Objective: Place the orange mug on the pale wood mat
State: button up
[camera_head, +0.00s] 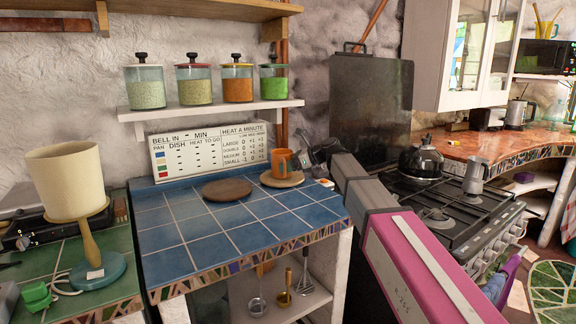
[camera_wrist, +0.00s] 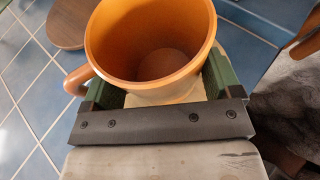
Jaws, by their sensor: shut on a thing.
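The orange mug (camera_head: 281,166) is upright at the back right of the blue-tiled counter. It appears directly over the pale wood mat (camera_head: 294,182); I cannot tell whether its base touches the mat. In the wrist view the mug (camera_wrist: 150,42) is open towards the camera, with its handle on the left. My gripper (camera_head: 303,157) reaches in from the right and is shut on the mug. Its green fingers (camera_wrist: 163,84) lie on either side of the mug. A pale patch of the mat (camera_wrist: 190,93) shows below the mug.
A darker brown round mat (camera_head: 226,189) lies empty to the left; it also shows in the wrist view (camera_wrist: 68,24). A menu board (camera_head: 208,149) stands behind the counter. A shelf (camera_head: 215,109) with jars hangs above. The front tiles are clear. A stove (camera_head: 440,205) stands right.

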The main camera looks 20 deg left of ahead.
jog(key=o, duration=0.9)
jog(key=shift+f, duration=0.1)
jog(key=shift+d+r, duration=0.1)
jog(key=shift+r, duration=0.1)
jog(key=v, duration=1.1)
jog(key=shift+d+r, duration=0.2)
jog(key=shift+d, duration=0.1)
